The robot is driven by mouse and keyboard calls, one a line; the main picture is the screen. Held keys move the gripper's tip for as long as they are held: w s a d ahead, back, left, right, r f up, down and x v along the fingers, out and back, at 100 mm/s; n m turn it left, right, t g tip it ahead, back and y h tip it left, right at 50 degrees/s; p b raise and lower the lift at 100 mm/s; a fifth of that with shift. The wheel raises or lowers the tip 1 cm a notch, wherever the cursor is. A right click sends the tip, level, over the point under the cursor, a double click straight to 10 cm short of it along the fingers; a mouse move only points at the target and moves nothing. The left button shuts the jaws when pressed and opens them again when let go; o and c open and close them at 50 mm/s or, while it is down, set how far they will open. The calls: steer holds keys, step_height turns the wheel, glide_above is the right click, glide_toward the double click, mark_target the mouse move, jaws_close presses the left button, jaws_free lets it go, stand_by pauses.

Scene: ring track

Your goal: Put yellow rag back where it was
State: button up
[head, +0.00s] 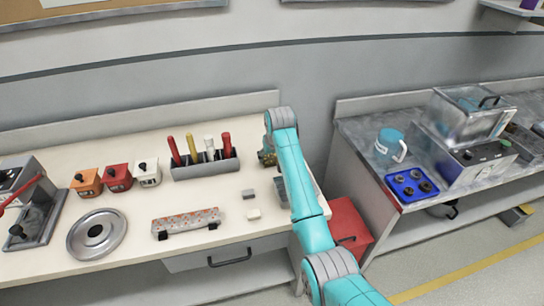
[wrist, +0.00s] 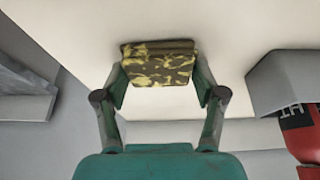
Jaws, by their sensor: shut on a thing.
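The yellow rag (wrist: 158,64) is a small folded pad, mottled yellow and dark brown. In the wrist view it sits between the two fingers of my gripper (wrist: 160,76), which is shut on it. In the head view my gripper (head: 268,158) is over the back right part of the left bench, just right of the grey holder. Only a small dark-yellow bit of the rag shows there, and my arm hides the area to its right. I cannot tell whether the rag touches the bench top.
The grey holder (head: 206,166) has red, yellow and white upright tubes. A grey block (head: 248,194) and a white block (head: 253,214) lie in front. A dotted strip (head: 186,224) and metal disc (head: 97,234) lie left. A red bin (head: 346,224) stands between the benches.

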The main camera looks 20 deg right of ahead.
steer(key=shift+f, duration=0.1)
steer(key=o, duration=1)
steer(key=v, duration=1.2)
